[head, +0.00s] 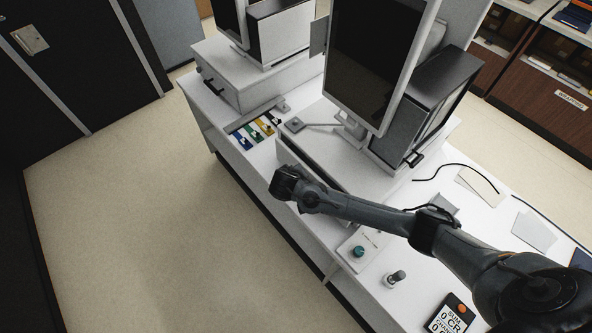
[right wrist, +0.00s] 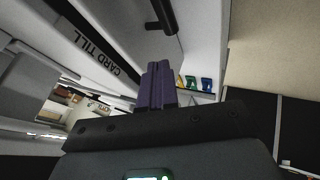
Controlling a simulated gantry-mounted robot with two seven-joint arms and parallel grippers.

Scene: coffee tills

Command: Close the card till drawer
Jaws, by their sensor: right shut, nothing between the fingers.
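The card till (head: 330,155) is the nearer white unit on the counter, under the large tilted monitor. Its black "CARD TILL" label strip (right wrist: 108,58) shows in the right wrist view, with a dark bar handle (right wrist: 163,14) on the white front beside it. My arm covers part of the till's front in the head view, and how far its drawer stands out cannot be told. My right gripper (head: 283,184) is by that front, on the aisle side. Its fingers (right wrist: 157,84) are shut and empty, just short of the handle. My left gripper is not in view.
A second till (head: 235,85) stands farther along the counter, with coloured cards (head: 258,130) between the two. A teal knob (head: 359,252), a small stamp-like knob (head: 396,277) and a card reader (head: 453,314) lie nearer. The aisle floor (head: 150,210) at left is clear.

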